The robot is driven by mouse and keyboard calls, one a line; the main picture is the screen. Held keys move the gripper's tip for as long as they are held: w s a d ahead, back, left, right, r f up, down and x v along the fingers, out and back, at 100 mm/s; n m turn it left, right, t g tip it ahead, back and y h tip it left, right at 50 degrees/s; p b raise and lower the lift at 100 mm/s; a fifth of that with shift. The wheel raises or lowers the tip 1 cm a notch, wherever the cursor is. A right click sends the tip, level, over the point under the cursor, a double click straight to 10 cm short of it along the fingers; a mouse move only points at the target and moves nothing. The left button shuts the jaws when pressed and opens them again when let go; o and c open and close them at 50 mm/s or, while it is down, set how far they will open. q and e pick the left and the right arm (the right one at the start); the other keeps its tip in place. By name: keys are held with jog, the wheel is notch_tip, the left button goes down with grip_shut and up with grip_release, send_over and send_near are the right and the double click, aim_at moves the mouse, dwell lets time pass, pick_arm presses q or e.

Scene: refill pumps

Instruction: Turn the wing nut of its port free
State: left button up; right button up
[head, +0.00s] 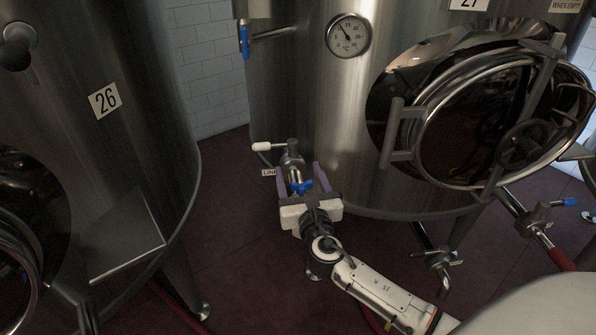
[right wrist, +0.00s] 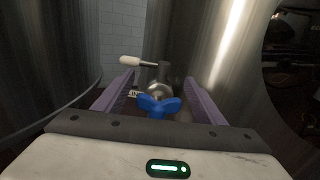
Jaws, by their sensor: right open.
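The blue wing nut (head: 302,187) sits on the small metal port fitting (head: 292,160) at the lower front of the tank marked 27. It also shows in the right wrist view (right wrist: 158,106), close in front of the gripper body. My right gripper (head: 298,175) is open, with its purple fingers on either side of the fitting; in the right wrist view the fingers (right wrist: 160,92) stand apart from the wing nut. Whether the nut is loose cannot be seen. A lever with a white handle (head: 262,147) sticks out left of the fitting. My left gripper is not in view.
Tank 27 (head: 290,90) stands behind the port, with a dial gauge (head: 348,35) and a round hatch (head: 490,120) at right. Tank 26 (head: 90,140) stands at left. Valves (head: 437,258) are low at right. Dark red floor (head: 240,230) lies open between the tanks.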

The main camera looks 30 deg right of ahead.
jog(key=shift+x, duration=0.75)
jog(key=c, duration=1.1)
jog(key=shift+o, duration=0.2)
